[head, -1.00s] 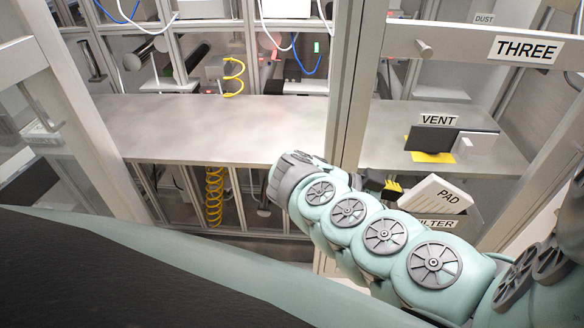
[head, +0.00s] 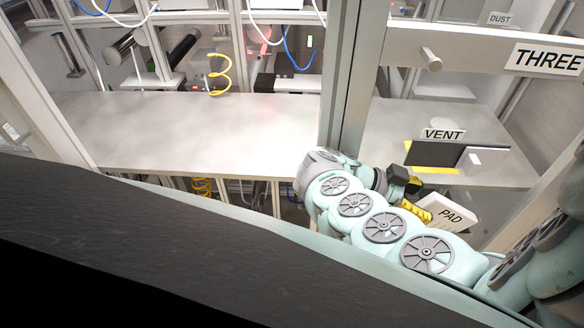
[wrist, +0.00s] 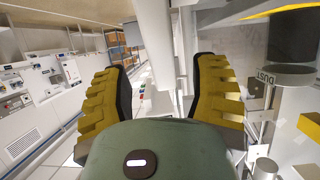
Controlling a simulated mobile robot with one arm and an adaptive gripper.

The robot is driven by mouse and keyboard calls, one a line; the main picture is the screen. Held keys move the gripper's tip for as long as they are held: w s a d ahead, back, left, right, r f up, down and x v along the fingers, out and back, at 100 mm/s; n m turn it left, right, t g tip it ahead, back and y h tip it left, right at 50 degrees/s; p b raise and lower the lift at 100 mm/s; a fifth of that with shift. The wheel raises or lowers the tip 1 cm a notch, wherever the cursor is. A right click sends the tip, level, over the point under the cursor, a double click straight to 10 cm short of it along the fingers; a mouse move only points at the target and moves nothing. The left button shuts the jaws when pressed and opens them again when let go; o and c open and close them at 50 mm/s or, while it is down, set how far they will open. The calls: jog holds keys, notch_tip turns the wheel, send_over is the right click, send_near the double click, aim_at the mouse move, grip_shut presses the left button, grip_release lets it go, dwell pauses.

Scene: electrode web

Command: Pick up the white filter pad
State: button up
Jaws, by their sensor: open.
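The white filter pad (head: 450,213) is a pale block marked PAD, at the lower right in the head view. My gripper (head: 411,196), with yellow ribbed fingers, is just left of the pad in that view. In the wrist view the two fingers of my gripper (wrist: 163,90) are spread apart with nothing held between them. I cannot make out the pad for certain in the wrist view. Whether a finger touches the pad is unclear in the head view, and my arm covers the area below it.
A dark box with a VENT label (head: 443,134) stands on the shelf (head: 390,165) above the pad. A metal upright (head: 352,80) stands behind my wrist. The wide grey shelf (head: 190,130) to the left is bare. A crossbar carries the THREE sign (head: 546,61).

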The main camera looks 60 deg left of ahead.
aim_at(443, 209)
jog(key=shift+w+r+p+x, duration=0.1)
jog(key=shift+r+p+x, duration=0.1)
jog(key=shift+x, duration=1.45)
jog(key=shift+w+r+p+x, duration=0.1)
jog(key=shift+p+x, duration=0.05)
jog(key=shift+x, duration=1.55)
jog(key=shift+a, duration=0.1)
grip_shut()
